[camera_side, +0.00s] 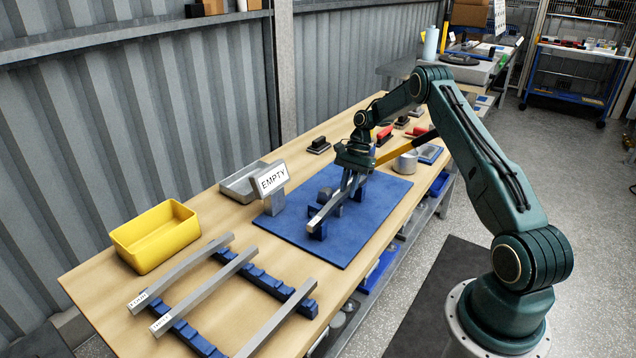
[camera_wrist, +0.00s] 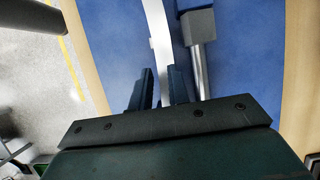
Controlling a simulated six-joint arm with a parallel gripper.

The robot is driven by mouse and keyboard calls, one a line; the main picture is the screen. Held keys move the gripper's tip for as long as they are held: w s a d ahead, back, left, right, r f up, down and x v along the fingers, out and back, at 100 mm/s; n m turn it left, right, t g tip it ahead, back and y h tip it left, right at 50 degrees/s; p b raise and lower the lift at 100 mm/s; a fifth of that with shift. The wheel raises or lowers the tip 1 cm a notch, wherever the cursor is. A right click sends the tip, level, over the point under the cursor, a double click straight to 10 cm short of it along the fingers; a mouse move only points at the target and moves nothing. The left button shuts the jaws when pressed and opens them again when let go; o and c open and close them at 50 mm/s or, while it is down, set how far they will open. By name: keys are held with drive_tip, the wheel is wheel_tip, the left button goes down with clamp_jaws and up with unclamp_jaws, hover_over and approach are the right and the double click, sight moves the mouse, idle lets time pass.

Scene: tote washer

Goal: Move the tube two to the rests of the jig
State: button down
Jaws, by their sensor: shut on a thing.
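A bare grey metal tube (camera_side: 327,212) is held in my gripper (camera_side: 352,172) over the blue mat. The held tube also shows in the wrist view (camera_wrist: 157,40), running away from between the two dark fingers (camera_wrist: 160,90). My gripper is shut on it near its far part. The tube's near end lies at a blue rest (camera_side: 317,231) of the jig; I cannot tell whether it touches. The other rests are mostly hidden by the tube and gripper. No label on this tube is readable. A grey block with a rod (camera_wrist: 198,28) stands beside the tube.
Three labelled tubes lie across blue notched rails (camera_side: 262,280), with a wide gap between the middle tube (camera_side: 205,290) and the right tube (camera_side: 278,318). A yellow bin (camera_side: 155,236) and an "EMPTY" sign (camera_side: 273,180) stand left. The blue mat's (camera_side: 352,248) front is clear.

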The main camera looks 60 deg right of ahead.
drive_tip(key=shift+f, duration=0.2)
idle(0.6)
drive_tip(key=shift+c, duration=0.3)
unclamp_jaws()
drive_tip(key=shift+r, duration=0.1)
idle(0.6)
drive_tip(key=shift+v, duration=4.35)
